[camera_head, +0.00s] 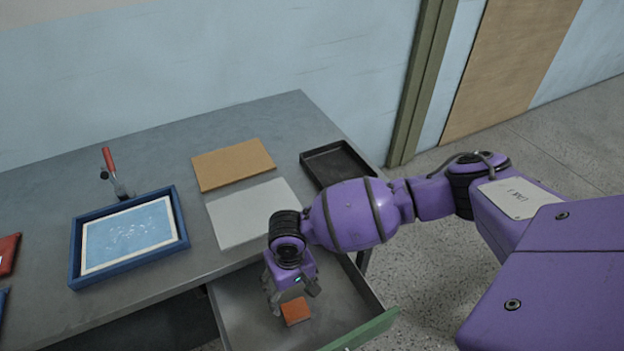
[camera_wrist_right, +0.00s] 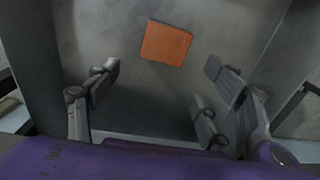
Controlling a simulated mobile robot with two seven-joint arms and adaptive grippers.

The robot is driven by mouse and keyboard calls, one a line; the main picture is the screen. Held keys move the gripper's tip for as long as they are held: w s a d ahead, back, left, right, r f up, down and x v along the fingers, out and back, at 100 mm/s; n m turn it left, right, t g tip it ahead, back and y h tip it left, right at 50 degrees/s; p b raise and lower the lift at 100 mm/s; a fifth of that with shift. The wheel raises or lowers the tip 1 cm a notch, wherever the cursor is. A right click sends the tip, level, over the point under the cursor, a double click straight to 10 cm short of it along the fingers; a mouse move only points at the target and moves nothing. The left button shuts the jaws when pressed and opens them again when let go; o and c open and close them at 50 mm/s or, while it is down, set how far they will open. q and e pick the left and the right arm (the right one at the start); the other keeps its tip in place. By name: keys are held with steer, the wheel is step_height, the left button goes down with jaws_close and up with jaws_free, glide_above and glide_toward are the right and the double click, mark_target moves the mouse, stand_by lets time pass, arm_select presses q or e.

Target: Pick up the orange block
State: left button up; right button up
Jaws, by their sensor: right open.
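The orange block (camera_head: 296,311) lies flat on the bottom of an open drawer (camera_head: 345,301). It also shows in the right wrist view (camera_wrist_right: 166,43), ahead of the fingers and apart from them. My right gripper (camera_head: 293,300) reaches down into the drawer, close to the block. In the wrist view its fingers (camera_wrist_right: 160,92) are spread apart with nothing between them. The gripper hides a little of the block in the head view. My left gripper is in neither view.
The drawer has a green front (camera_head: 362,331) and side walls around the gripper. On the table (camera_head: 150,160) above are a blue-framed tray (camera_head: 75,252), a grey sheet (camera_head: 240,215), a brown board (camera_head: 233,164), a dark tray (camera_head: 337,160) and a red-handled tool (camera_head: 109,160).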

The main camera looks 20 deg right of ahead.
mark_target(294, 307)
steer(key=shift+s+d+m, duration=0.1)
steer(key=shift+s+m, duration=0.15)
steer(key=shift+m, duration=0.05)
steer(key=shift+s+f, duration=0.75)
steer(key=shift+f, duration=0.2)
steer(key=f, duration=0.4)
steer(key=shift+a+f+b, duration=0.35)
steer(key=shift+b, duration=0.05)
steer(key=shift+w+f, duration=0.1)
steer(key=shift+f, duration=0.2)
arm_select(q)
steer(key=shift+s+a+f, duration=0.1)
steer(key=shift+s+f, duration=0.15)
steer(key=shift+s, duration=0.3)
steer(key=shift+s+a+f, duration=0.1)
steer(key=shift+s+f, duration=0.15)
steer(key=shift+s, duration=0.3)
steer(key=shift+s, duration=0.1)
